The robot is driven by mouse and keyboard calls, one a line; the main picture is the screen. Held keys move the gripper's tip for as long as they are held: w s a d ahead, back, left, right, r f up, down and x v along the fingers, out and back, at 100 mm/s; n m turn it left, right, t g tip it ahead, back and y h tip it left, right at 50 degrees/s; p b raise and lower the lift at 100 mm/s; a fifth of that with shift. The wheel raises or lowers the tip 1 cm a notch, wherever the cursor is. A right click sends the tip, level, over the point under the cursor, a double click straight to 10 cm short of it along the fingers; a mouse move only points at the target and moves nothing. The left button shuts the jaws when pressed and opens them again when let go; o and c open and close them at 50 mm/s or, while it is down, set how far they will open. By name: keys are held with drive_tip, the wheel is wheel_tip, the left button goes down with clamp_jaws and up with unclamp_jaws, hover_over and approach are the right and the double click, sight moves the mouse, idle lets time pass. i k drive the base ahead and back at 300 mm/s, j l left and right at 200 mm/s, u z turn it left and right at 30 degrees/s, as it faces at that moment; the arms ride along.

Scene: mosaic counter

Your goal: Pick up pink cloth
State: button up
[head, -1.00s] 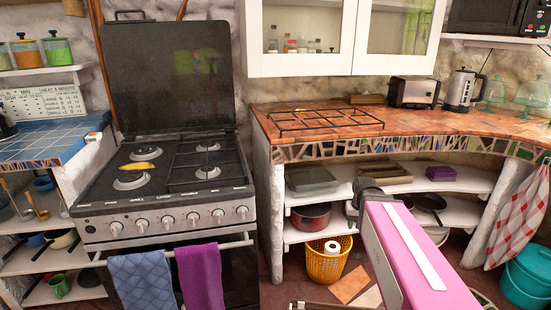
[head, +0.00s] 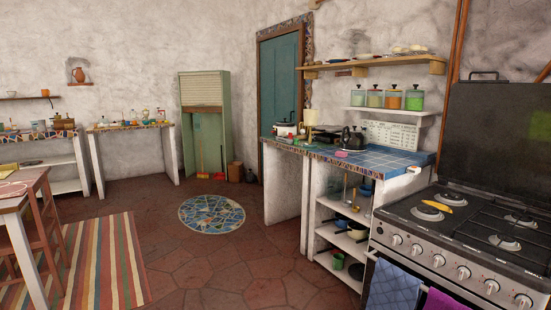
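A magenta-pink cloth (head: 440,301) hangs at the front of the stove (head: 465,245), at the bottom right of the head view. Only its upper part shows; the frame edge cuts off the rest. A blue cloth (head: 394,289) hangs just left of it. A small pink item (head: 341,154) lies on the blue-tiled counter near the black kettle (head: 353,139); it is too small to tell what it is. My gripper is not in view.
The tiled counter (head: 400,160) with open shelves stands left of the stove. The floor (head: 200,265) in the middle is open, with a round mosaic mat (head: 212,214) and a striped rug (head: 95,262). A wooden table (head: 20,185) and chair stand at the far left.

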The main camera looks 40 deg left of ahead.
sight(340, 154)
drive_tip(key=j+u, duration=0.35)
drive_tip(key=i+j+u, duration=0.2)
drive_tip(key=j+u, duration=0.2)
drive_tip(key=i+j+u, duration=0.15)
drive_tip(key=j+u, duration=0.2)
drive_tip(key=i+j, duration=0.5)
drive_tip(key=j, duration=0.15)
drive_tip(key=i+j, duration=0.5)
drive_tip(key=j, duration=0.2)
drive_tip(key=i+j, duration=0.5)
drive_tip(key=j, duration=0.15)
drive_tip(key=i+j+z, duration=0.1)
drive_tip(key=i+j, duration=0.15)
drive_tip(key=i+j+z, duration=0.1)
drive_tip(key=i+j, duration=0.15)
drive_tip(key=j, duration=0.25)
drive_tip(key=i+j+z, duration=0.1)
drive_tip(key=j, duration=0.3)
drive_tip(key=i+j+z, duration=0.1)
drive_tip(key=i+j, duration=0.2)
drive_tip(key=j, duration=0.1)
